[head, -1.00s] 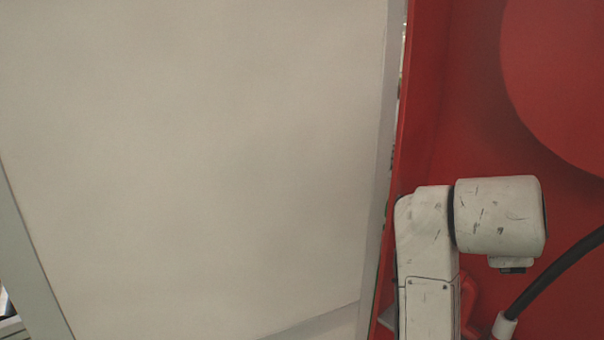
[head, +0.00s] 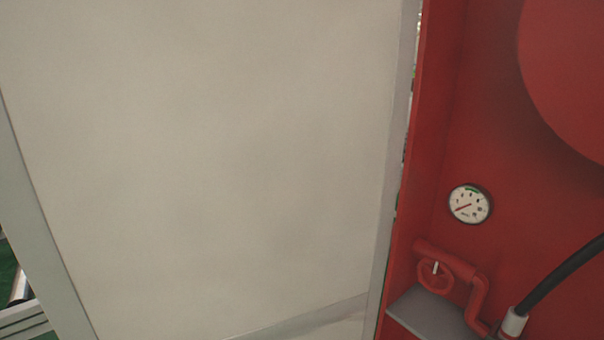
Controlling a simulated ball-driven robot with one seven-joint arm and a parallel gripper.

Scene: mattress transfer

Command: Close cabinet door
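A large pale cabinet door (head: 215,170) with a grey frame fills the left and middle of the head view. It stands open beside the red cabinet (head: 480,130), whose inside shows on the right. A narrow gap with background shows between the door's right edge and the cabinet's red side wall. My gripper is not in view, and no part of my arm shows now.
Inside the cabinet are a round pressure gauge (head: 469,204), a red valve wheel (head: 435,275) on a pipe, a grey plate (head: 430,310), a black hose (head: 560,272) and a large red disc (head: 572,75). Green floor shows at the far lower left.

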